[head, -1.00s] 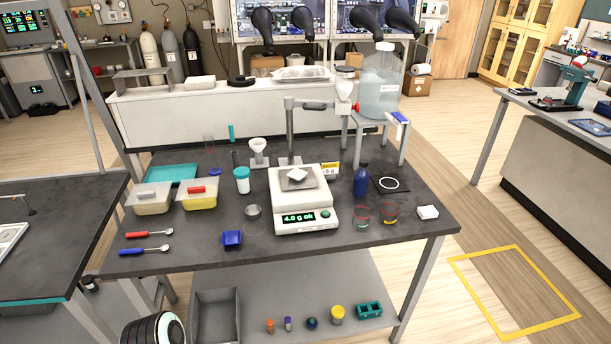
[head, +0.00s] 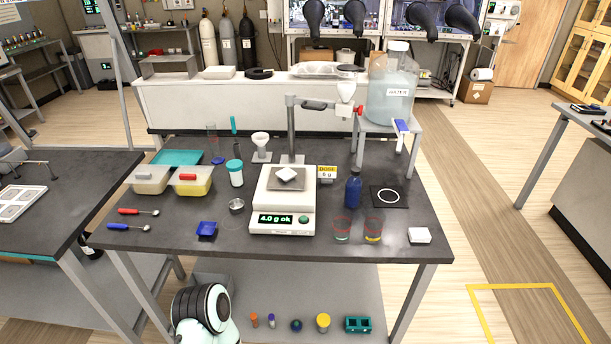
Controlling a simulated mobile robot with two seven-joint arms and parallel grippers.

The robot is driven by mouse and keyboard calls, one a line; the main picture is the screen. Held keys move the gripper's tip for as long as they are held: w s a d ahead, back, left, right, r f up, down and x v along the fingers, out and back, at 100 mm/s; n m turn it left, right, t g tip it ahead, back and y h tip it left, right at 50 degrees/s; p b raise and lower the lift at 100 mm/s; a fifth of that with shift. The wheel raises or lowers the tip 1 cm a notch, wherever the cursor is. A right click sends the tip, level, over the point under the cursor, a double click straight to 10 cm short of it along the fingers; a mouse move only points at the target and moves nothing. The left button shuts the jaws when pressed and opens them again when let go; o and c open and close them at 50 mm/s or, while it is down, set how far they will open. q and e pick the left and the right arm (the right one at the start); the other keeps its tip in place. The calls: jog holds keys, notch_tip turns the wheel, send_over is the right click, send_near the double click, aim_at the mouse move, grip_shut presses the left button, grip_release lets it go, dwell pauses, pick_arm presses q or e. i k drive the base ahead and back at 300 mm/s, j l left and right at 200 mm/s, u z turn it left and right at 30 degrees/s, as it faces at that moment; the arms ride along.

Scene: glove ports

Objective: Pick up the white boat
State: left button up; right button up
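A small white boat (head: 287,174) sits tilted-looking on the grey pan of the white balance (head: 282,222), near the middle of the dark table. The balance display reads "4.0 g ok". A blue square boat (head: 207,231) lies on the table to the left of the balance. Neither of my grippers is in view. Only a rounded black and white part of my own body shows at the bottom left, in front of the table.
Lidded tubs (head: 191,181) and two spoons (head: 138,211) lie left. The table's front edge is mostly clear.

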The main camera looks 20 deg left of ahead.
aim_at(286, 174)
jog(key=l+u, duration=0.2)
jog(key=u, duration=0.15)
jog(key=i+l+u, duration=0.1)
jog(key=u, duration=0.25)
jog(key=l+u, duration=0.35)
jog(key=j, duration=0.1)
